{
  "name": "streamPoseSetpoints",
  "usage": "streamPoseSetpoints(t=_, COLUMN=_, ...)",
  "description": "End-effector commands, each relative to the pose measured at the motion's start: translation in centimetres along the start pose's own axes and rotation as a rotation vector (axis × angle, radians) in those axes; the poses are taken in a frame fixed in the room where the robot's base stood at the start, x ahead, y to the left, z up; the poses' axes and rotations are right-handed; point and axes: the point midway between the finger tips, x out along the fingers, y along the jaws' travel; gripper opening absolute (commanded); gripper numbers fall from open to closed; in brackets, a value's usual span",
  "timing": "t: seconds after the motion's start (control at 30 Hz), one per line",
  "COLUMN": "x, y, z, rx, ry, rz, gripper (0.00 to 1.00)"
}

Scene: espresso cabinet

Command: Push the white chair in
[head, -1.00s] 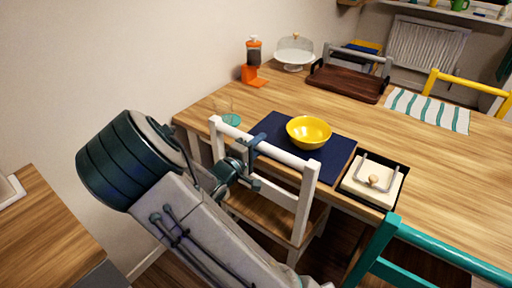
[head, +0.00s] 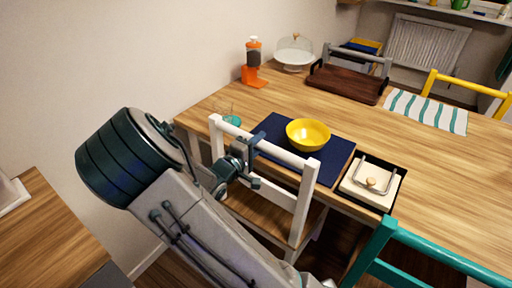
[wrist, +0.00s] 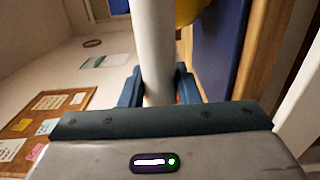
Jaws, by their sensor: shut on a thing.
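The white chair (head: 285,155) stands at the near side of the wooden table (head: 425,165), its back toward me and its wooden seat (head: 255,215) partly under the table edge. My gripper (head: 247,160) is shut on the top rail of the chair's back, left of its middle. In the wrist view the white rail (wrist: 155,60) runs between the two blue fingers of my gripper (wrist: 160,88). The chair's lower legs are mostly hidden by my arm and the seat.
A yellow bowl (head: 308,134) sits on a dark blue mat (head: 275,130) just beyond the chair back. A black tray with a cream box (head: 366,188) is to the right. A teal chair (head: 440,250) stands close on the right. The wall and a wooden counter (head: 45,230) are left.

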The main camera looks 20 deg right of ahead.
Motion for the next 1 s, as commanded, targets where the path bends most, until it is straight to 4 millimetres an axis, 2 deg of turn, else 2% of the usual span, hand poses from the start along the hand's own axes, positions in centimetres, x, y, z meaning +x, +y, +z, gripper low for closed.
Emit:
streamPoseSetpoints(t=0.03, x=0.2, y=1.2, z=-0.1, rx=0.008, ry=-0.002, rz=0.021, gripper=0.0)
streamPoseSetpoints(t=0.47, x=0.3, y=1.2, z=-0.1, rx=0.011, ry=-0.001, rz=0.022, gripper=0.0)
streamPoseSetpoints(t=0.67, x=0.3, y=0.5, z=-0.2, rx=0.012, ry=-0.001, rz=0.023, gripper=0.0)
streamPoseSetpoints(t=1.0, x=0.5, y=-1.6, z=0.1, rx=0.008, ry=-0.006, rz=0.012, gripper=0.0)
